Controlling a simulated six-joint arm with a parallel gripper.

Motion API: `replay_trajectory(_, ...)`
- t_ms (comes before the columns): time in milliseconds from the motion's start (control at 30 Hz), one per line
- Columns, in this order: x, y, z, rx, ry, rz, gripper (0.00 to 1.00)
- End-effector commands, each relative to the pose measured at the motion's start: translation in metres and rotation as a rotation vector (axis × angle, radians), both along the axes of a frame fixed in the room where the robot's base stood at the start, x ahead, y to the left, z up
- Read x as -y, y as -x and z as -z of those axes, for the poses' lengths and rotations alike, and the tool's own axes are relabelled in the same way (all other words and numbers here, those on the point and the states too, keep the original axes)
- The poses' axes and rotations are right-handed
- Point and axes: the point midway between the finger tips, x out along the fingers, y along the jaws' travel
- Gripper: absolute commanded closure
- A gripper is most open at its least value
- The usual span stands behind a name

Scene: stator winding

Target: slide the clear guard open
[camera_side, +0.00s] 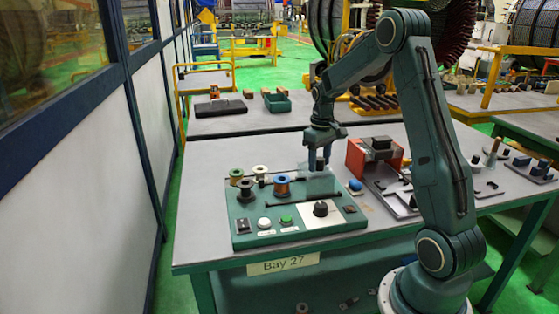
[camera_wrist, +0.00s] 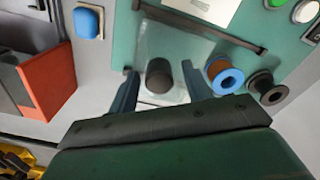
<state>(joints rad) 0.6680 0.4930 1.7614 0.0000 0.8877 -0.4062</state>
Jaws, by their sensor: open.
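The clear guard (camera_wrist: 176,47) is a see-through plate on the green panel, with a dark round knob (camera_wrist: 159,75) standing on it. In the side view the guard (camera_side: 322,186) lies towards the back of the panel, behind the white square plate (camera_side: 334,222) with its black dial (camera_side: 320,209). My gripper (camera_wrist: 160,88) is open, one finger on each side of the knob, with a gap visible on both sides. In the side view my gripper (camera_side: 318,163) points down over the guard. Whether the fingertips touch the guard is unclear.
Dark rails (camera_wrist: 200,25) run across the panel beside the guard. Copper (camera_side: 281,187) and dark (camera_side: 245,189) spools stand left of my gripper. A white button (camera_side: 264,222) and a green button (camera_side: 286,220) sit at the front.

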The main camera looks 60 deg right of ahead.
Motion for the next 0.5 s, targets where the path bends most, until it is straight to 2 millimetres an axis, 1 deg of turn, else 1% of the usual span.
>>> replay_trajectory(500, 0.000, 0.000, -0.028, 0.002, 0.001, 0.000, 0.51)
